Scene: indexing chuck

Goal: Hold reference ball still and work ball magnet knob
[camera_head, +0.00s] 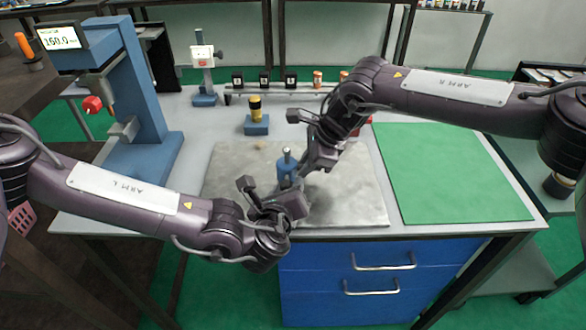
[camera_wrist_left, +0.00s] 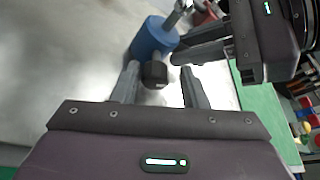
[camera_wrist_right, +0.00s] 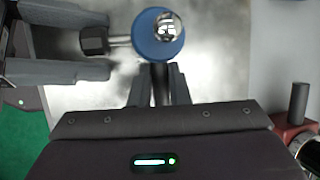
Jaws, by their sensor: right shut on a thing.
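The reference ball is a chrome ball (camera_wrist_right: 168,26) on a blue round body (camera_wrist_right: 150,48), standing upright on the grey plate in the head view (camera_head: 287,172). A black knob (camera_wrist_right: 93,40) on a silver shaft sticks out sideways from the body; it also shows in the left wrist view (camera_wrist_left: 155,73). My left gripper (camera_wrist_left: 160,75) is open, one finger on each side of the knob, contact unclear. My right gripper (camera_wrist_right: 160,70) is shut at the body, with a narrow dark part between its fingers. In the head view, the arms partly hide the grip.
The steel plate (camera_head: 350,205) lies on the grey bench, with a green mat (camera_head: 450,170) to its right. A blue test stand (camera_head: 140,100) with a display is at the left. A yellow-black piece on a blue block (camera_head: 256,125) and a rail (camera_head: 275,96) stand behind.

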